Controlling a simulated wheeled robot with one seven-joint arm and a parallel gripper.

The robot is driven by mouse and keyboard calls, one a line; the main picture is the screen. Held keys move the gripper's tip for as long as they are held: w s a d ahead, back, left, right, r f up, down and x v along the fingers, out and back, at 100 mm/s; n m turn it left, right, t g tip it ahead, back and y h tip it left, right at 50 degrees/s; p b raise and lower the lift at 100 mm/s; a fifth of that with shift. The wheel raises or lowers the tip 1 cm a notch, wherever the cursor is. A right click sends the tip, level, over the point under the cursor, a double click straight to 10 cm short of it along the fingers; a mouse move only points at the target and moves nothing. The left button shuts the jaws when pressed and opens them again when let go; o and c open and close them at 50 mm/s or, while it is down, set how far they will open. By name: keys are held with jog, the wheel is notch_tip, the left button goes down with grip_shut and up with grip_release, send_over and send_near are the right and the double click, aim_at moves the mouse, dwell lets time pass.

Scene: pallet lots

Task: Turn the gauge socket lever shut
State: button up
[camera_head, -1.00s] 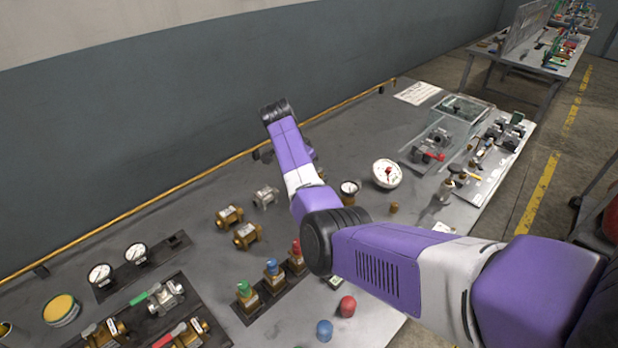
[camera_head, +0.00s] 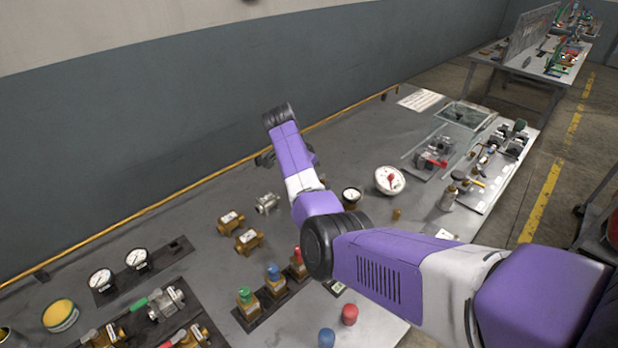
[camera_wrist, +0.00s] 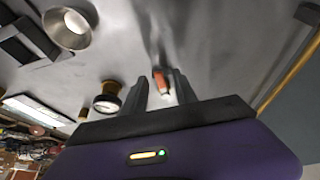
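In the wrist view, a small red-orange lever-like piece (camera_wrist: 161,82) shows between the fingertips of my gripper (camera_wrist: 160,84). The two fingers stand apart, with gaps showing beside the piece, so my gripper looks open around or just short of it. I cannot tell whether either finger touches it. What the piece is mounted on is blurred. A brass-based gauge (camera_wrist: 107,100) stands beside my gripper in the wrist view.
The bench (camera_head: 330,145) is crowded. A clear case (camera_head: 447,145) stands at the right. A yellow rail (camera_head: 180,203) runs along the wall.

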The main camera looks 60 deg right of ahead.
jog(key=b+v, duration=0.1)
jog(key=v, duration=0.6)
jog(key=shift+r, duration=0.4)
jog(key=shift+a, duration=0.1)
